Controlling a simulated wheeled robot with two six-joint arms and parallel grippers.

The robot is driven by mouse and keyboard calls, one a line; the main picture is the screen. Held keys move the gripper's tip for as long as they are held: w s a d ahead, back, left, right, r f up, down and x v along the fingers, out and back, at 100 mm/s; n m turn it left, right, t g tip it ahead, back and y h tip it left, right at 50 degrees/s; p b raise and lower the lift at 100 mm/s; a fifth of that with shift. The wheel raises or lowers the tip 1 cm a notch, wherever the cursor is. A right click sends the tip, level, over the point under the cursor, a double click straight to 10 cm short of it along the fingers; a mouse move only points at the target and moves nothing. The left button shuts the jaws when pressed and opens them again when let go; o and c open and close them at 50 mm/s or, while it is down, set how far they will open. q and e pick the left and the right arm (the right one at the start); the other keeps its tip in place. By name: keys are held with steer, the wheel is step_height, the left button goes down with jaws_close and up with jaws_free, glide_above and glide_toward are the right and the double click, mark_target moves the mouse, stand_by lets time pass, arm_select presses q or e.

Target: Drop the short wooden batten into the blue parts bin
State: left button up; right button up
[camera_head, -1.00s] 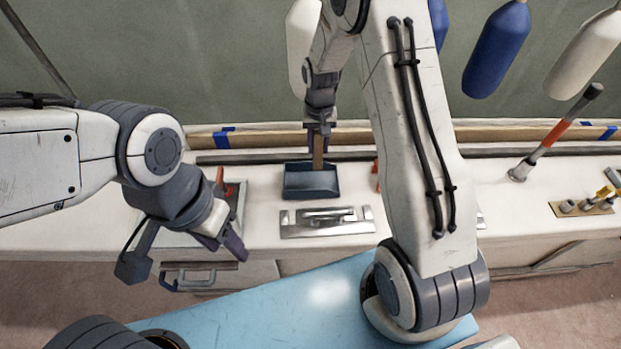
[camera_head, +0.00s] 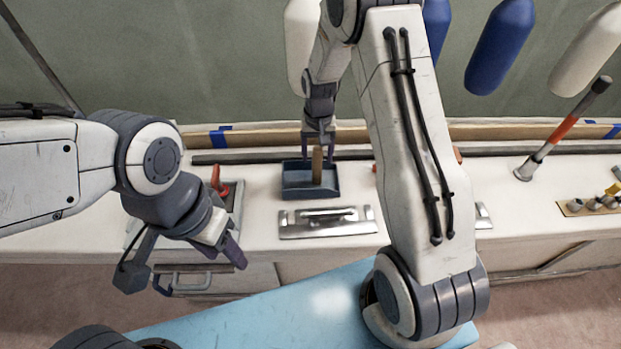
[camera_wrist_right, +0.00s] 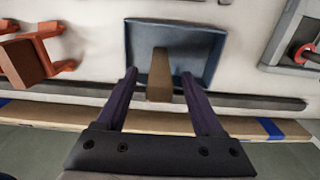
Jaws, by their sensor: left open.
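The short wooden batten (camera_head: 317,166) stands roughly upright, with its lower part inside the blue parts bin (camera_head: 309,193). In the right wrist view the batten (camera_wrist_right: 160,72) sits over the bin (camera_wrist_right: 202,55), between the fingers, with a gap on each side. My right gripper (camera_head: 318,148) is open above the bin; its spread fingers also show in the right wrist view (camera_wrist_right: 159,76). Whether the batten touches the bin floor is hard to tell. My left gripper (camera_head: 225,250) is open and empty in front of the counter, left of the bin.
A metal latch plate (camera_head: 326,229) lies in front of the bin. An orange clamp-like part (camera_wrist_right: 30,57) is beside the bin. An orange-banded post (camera_head: 562,128) and small fittings (camera_head: 594,204) are further right.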

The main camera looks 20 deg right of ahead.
step_height(320, 180, up, 10)
steer(key=shift+r+b, duration=0.25)
steer(key=shift+b, duration=0.1)
stand_by(0.5)
steer(key=s+a+r+n, duration=0.5)
steer(key=s+a+r, duration=0.1)
steer(key=s+a, duration=0.55)
steer(key=s+a+n, duration=0.2)
steer(key=s, duration=0.7)
steer(key=s+a+r+n+y, duration=0.1)
steer(key=s+a+n, duration=0.1)
steer(key=s, duration=0.6)
steer(key=shift+s+n, duration=0.4)
steer(key=shift+n, duration=0.4)
steer(key=shift+a+r, duration=0.1)
steer(key=shift+a, duration=0.05)
